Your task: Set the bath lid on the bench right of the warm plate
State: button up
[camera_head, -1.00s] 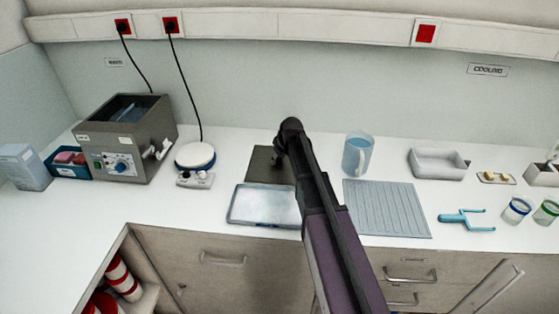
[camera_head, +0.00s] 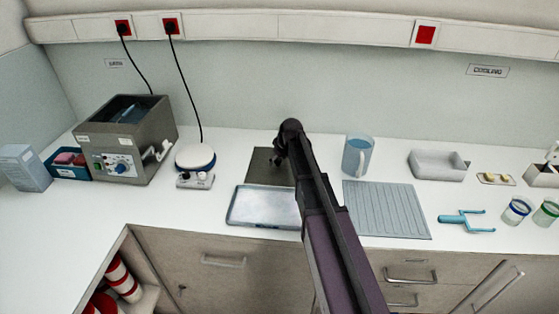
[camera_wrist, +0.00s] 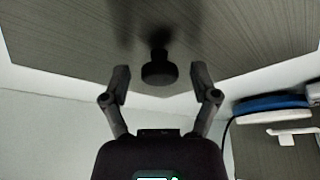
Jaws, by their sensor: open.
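The bath lid (camera_head: 262,173) is a flat dark grey plate. It lies on the white bench to the right of the warm plate (camera_head: 195,155), a round white-topped unit with a blue rim. In the wrist view the lid (camera_wrist: 60,35) has a black knob (camera_wrist: 159,70). My gripper (camera_wrist: 160,80) is open, with one finger on each side of the knob and a visible gap to both. In the head view my gripper (camera_head: 281,158) is small and dark over the lid's right part. The grey bath (camera_head: 125,150) stands open-topped at the left.
A shallow metal tray (camera_head: 232,212) lies in front of the lid. A white basin (camera_head: 438,166) stands farther right. Two cords hang from the wall behind the bath.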

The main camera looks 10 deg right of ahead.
jog(key=p+v, duration=1.1)
jog(key=v, duration=0.1)
dwell(0.5)
dwell(0.5)
jog(key=s+a+m+g+h, duration=0.1)
jog(key=s+m+g, duration=0.1)
jog(key=s, duration=1)
jog(key=s+a+f+m+g+h, duration=0.1)
jog(key=s+m+g, duration=0.1)
jog(key=s, duration=1)
jog(key=shift+s+a+f+m, duration=0.25)
jog(key=shift+a+m, duration=0.15)
jog(key=shift+m, duration=0.3)
jog(key=o, duration=0.3)
jog(key=c, duration=0.6)
